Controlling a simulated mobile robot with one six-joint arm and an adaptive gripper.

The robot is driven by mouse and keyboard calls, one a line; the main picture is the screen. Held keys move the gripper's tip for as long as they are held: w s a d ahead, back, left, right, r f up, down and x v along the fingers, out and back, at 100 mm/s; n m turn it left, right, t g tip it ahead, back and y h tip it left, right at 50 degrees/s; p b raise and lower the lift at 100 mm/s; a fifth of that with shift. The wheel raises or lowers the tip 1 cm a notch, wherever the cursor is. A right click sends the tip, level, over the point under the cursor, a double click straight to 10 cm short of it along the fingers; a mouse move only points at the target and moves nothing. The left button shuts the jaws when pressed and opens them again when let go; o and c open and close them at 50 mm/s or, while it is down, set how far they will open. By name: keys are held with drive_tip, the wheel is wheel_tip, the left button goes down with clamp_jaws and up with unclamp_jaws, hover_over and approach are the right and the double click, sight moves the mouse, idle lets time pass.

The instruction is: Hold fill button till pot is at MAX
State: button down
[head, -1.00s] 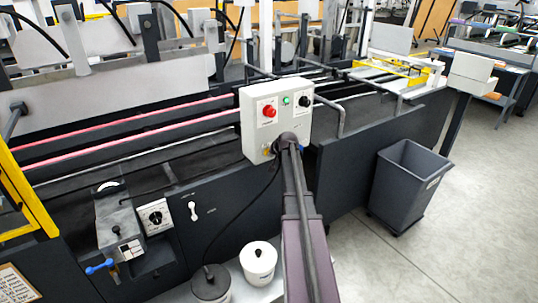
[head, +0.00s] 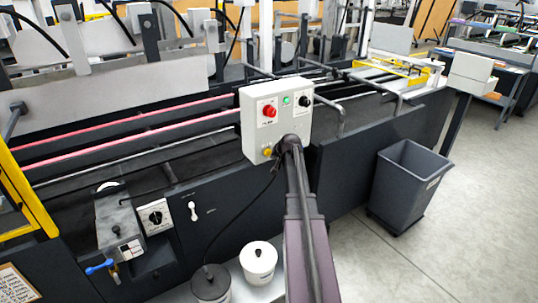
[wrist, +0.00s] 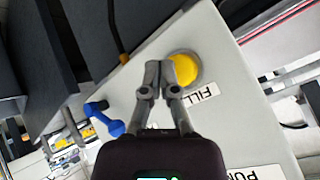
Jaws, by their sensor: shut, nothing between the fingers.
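The yellow fill button (wrist: 184,69) sits on the light control box, beside a FILL label (wrist: 202,93) in the wrist view. In the head view the button (head: 267,152) is low on the box (head: 262,95). My gripper (wrist: 163,66) is shut and empty, with its fingertips at the button's edge; I cannot tell whether they touch it. In the head view my arm covers the box's lower right corner. A white pot (head: 258,264) with a lid and a dark-lidded pot (head: 210,284) stand on a low ledge. No MAX mark is legible.
The box also carries a red button (head: 269,111), a green button (head: 287,100) and a black knob (head: 305,101). A grey bin (head: 405,180) stands on the floor at right, with open floor beyond.

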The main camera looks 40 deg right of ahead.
drive_tip(key=shift+s, duration=0.1)
drive_tip(key=shift+s+a, duration=0.15)
drive_tip(key=shift+s, duration=2.3)
drive_tip(key=s+a+f+n+g+y, duration=0.1)
drive_tip(key=s+a+f+n+g, duration=0.1)
drive_tip(key=a, duration=1)
drive_tip(key=s+a+f+n+g+y, duration=0.1)
drive_tip(key=a+n+g, duration=0.15)
drive_tip(key=a, duration=1.05)
drive_tip(key=s+a+n+g, duration=0.2)
drive_tip(key=s+a, duration=0.5)
drive_tip(key=a, duration=0.2)
drive_tip(key=s+a+f+n+g, duration=0.1)
drive_tip(key=s+a+n+g, duration=0.1)
drive_tip(key=s+a, duration=0.5)
drive_tip(key=a, duration=0.3)
drive_tip(key=shift+s+a+f+n+h+p, duration=0.3)
drive_tip(key=shift+s+n+p, duration=0.05)
drive_tip(key=shift+s, duration=0.05)
drive_tip(key=shift+w, duration=0.1)
